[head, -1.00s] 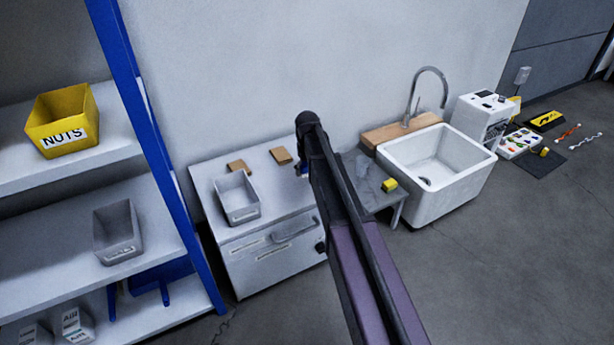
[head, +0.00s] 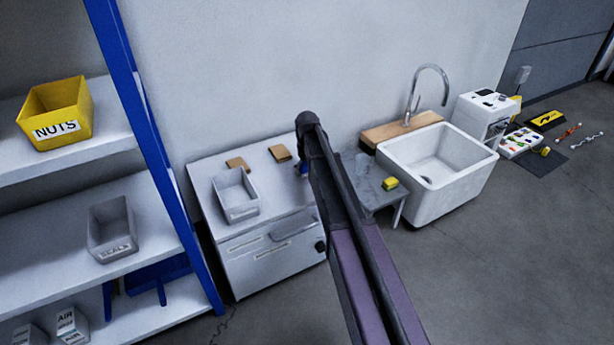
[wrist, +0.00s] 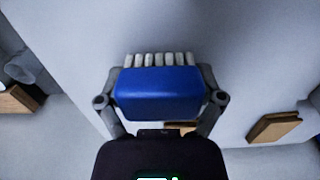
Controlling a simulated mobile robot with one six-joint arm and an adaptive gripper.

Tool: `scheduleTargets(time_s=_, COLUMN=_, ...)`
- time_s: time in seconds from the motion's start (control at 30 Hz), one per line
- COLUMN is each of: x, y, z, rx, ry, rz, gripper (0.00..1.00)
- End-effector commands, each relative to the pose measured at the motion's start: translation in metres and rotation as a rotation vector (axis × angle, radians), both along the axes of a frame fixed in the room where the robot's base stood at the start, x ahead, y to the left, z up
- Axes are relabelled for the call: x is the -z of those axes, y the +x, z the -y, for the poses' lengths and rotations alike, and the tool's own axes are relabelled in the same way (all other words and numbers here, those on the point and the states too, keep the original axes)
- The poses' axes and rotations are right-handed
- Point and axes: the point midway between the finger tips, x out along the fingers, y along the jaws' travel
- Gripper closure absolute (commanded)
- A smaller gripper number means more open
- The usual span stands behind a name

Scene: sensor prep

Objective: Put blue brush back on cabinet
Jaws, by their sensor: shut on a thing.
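The blue brush (wrist: 158,94), a blue block with white bristles, is between the fingers of my gripper (wrist: 160,72) in the wrist view. The gripper is shut on it, and the bristles point away from the palm. In the head view only a small blue bit of the brush (head: 304,169) shows beside my arm, which hides most of the gripper. The white cabinet (head: 268,238) stands against the wall. The brush appears over the right part of its top; I cannot tell its height above it.
On the cabinet top are a grey bin (head: 236,195) and two brown blocks, one at the left (head: 237,164) and one at the right (head: 280,153). A small side table, a yellow sponge (head: 390,183) and a white sink (head: 437,175) are to the right. A blue-posted shelf (head: 150,125) is left.

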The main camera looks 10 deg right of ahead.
Motion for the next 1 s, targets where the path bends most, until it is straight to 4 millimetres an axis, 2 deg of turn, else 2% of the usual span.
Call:
scheduleTargets(time_s=0.1, x=0.0102, y=-0.0001, z=-0.0003, rx=0.000, ry=0.000, rz=0.000, gripper=0.58)
scheduleTargets(time_s=0.67, x=0.0145, y=0.0000, z=-0.0006, rx=-0.001, ry=0.000, rz=0.000, gripper=0.58)
scheduleTargets(time_s=0.7, x=0.0145, y=0.0000, z=-0.0006, rx=-0.001, ry=0.000, rz=0.000, gripper=0.11)
scheduleTargets(time_s=0.73, x=0.0138, y=0.0000, z=-0.0007, rx=-0.001, ry=0.000, rz=0.000, gripper=0.02)
scheduleTargets(time_s=1.0, x=0.0136, y=0.0000, z=-0.0008, rx=-0.001, ry=0.000, rz=0.000, gripper=0.00)
